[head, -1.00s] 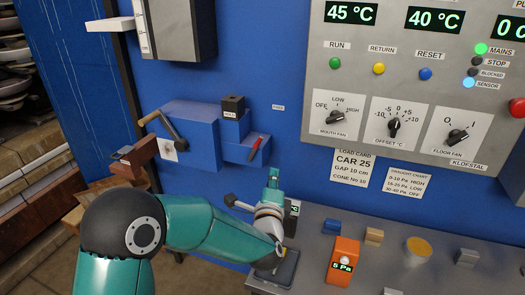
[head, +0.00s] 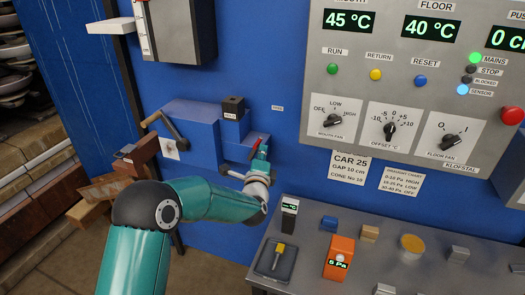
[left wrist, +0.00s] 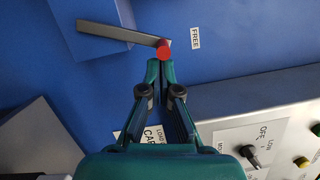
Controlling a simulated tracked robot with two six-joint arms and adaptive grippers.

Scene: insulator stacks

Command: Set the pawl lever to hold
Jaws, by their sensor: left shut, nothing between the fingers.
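The pawl lever (head: 256,144) has a red grip and sits on the front of the blue housing at the wall. In the left wrist view it is a flat grey bar ending in a round red knob (left wrist: 165,49), at top centre. My left gripper (head: 261,153) is shut and empty, with its fingertips right at the lever's red end. In the left wrist view the shut fingertips (left wrist: 160,66) lie just below the knob; I cannot tell if they touch. A FREE label (left wrist: 195,38) is right of the knob. My gripper partly hides the lever in the head view.
A crank handle (head: 171,125) and a black block (head: 233,107) are on the blue housing. The control panel (head: 350,75) is at the right. Below it a grey bench (head: 305,265) holds an orange meter (head: 339,257), a black tray (head: 277,262) and small blocks.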

